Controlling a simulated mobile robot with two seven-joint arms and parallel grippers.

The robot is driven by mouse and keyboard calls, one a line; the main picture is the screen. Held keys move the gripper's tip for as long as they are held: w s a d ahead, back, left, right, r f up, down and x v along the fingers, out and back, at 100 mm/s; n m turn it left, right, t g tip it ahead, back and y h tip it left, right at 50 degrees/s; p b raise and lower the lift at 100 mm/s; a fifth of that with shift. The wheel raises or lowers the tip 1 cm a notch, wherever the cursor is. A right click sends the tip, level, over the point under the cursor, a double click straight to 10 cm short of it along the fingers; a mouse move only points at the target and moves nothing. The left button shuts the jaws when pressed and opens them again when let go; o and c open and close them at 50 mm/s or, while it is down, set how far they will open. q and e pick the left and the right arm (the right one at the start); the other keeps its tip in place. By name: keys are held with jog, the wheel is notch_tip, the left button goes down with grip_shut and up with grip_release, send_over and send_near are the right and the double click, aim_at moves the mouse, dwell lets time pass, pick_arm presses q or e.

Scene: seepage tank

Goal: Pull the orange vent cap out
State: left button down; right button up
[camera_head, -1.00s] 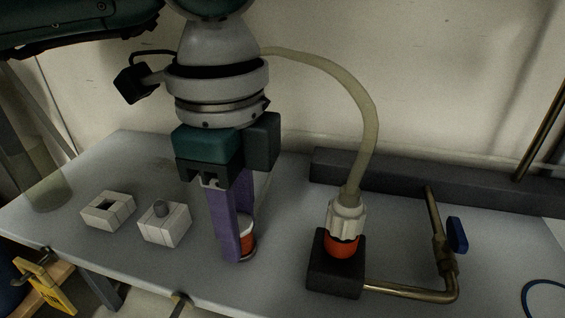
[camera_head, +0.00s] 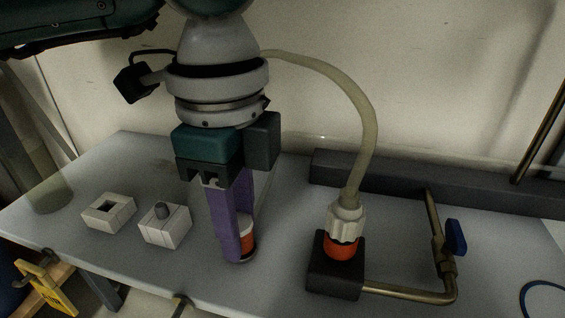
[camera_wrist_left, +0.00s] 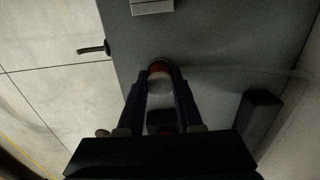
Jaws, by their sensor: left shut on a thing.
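The orange vent cap (camera_head: 248,243) stands on the grey bench top, with a white upper part and a dark ring at its foot. My left gripper (camera_head: 240,240) points down over it with its purple fingers shut on it, one on either side. The near finger hides part of the cap in the head view. The cap still appears to be at bench level. My right gripper is not in view.
A white ribbed fitting (camera_head: 346,219) with a pale hose (camera_head: 369,110) and an orange collar sits on a dark block (camera_head: 322,278) to the right. A brass pipe (camera_head: 410,294) with a blue valve handle (camera_head: 456,237) runs beyond. Two white blocks (camera_head: 108,212) (camera_head: 165,228) stand left.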

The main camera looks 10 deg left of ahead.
pick_arm(q)
jog(key=shift+r, duration=0.2)
jog(key=shift+r+p, duration=2.2)
jog(key=shift+p, duration=0.05)
